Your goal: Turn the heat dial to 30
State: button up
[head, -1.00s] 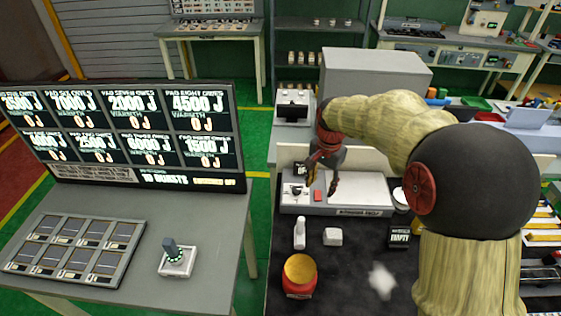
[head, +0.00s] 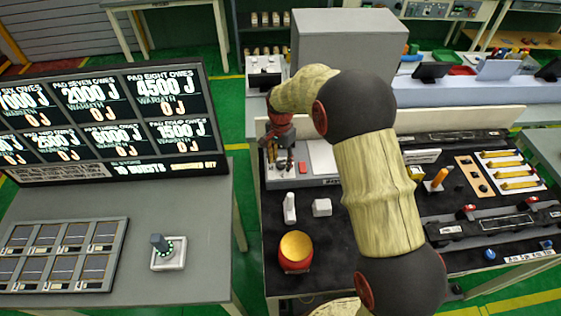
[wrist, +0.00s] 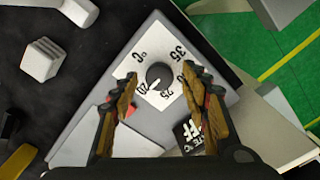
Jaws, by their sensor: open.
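The heat dial is a small black round knob (wrist: 158,75) on a white plate (wrist: 146,56) marked °C, with numbers from 20 to 35 around it. A small pale mark at the knob's lower left seems to point near the 20. In the wrist view my gripper (wrist: 160,77) is open, its two fingers on either side of the knob and apart from it. In the head view my gripper (head: 280,163) hangs over the left end of the pale unit (head: 320,160), pointing down and hiding the dial there.
A dark sign with white letters (wrist: 192,134) stands near the right finger.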

jog(key=shift+f, duration=0.15)
jog(key=shift+c, duration=0.8)
jog(key=c, duration=1)
